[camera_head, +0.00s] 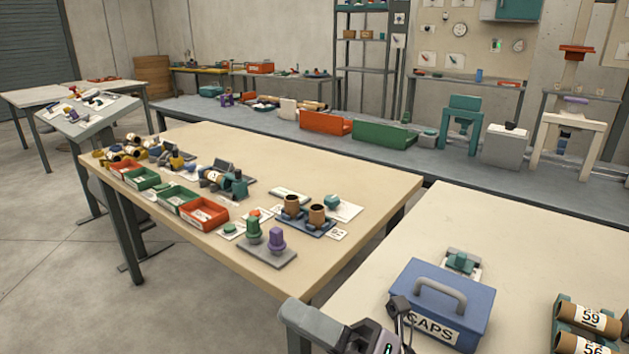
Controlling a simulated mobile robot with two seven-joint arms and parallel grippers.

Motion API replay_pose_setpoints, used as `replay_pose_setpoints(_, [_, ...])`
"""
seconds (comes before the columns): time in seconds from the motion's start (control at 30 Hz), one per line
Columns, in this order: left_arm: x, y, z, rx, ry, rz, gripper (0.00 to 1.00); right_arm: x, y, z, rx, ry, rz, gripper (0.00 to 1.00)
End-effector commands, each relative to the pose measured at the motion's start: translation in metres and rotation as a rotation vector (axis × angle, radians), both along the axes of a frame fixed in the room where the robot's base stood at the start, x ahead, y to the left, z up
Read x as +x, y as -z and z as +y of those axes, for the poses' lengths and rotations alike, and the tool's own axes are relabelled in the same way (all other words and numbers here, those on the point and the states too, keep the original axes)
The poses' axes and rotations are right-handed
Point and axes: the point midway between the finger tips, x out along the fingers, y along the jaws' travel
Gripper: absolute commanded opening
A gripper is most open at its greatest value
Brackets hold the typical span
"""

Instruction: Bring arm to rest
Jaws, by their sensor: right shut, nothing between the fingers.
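My right gripper (400,312) shows at the bottom edge, right of the middle, with part of my grey arm beside it. It is shut and holds nothing. In the picture it overlaps the left front side of a blue box (445,293) marked CAPS; I cannot tell whether they touch. My left arm and gripper are not in view.
The blue box stands on the near right table (560,250), with labelled brown tubes (590,318) at right. The middle table (350,175) carries red and green bins (203,213), brown cups (317,214) and small green and purple parts. A long grey bench stands behind.

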Motion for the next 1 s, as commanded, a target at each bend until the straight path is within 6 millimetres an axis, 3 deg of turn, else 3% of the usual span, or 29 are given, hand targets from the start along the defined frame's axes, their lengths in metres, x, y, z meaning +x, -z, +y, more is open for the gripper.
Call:
replay_pose_setpoints(0.2, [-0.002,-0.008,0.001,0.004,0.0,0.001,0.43,0.034,0.058,-0.063,0.292,0.205,0.619,0.0])
replay_pose_setpoints(0.37, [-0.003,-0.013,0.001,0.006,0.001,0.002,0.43,0.031,0.13,-0.115,0.509,0.365,1.059,0.0])
replay_pose_setpoints(0.5, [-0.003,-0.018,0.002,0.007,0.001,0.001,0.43,0.001,0.201,-0.159,0.706,0.518,1.423,0.0])
replay_pose_setpoints(0.7, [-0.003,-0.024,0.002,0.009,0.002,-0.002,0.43,-0.064,0.276,-0.201,0.941,0.706,1.804,0.0])
replay_pose_setpoints(0.83, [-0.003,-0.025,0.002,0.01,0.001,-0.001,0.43,-0.092,0.298,-0.213,1.025,0.772,1.921,0.0])
replay_pose_setpoints(1.0, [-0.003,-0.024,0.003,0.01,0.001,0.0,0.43,-0.101,0.306,-0.217,1.055,0.795,1.961,0.0])
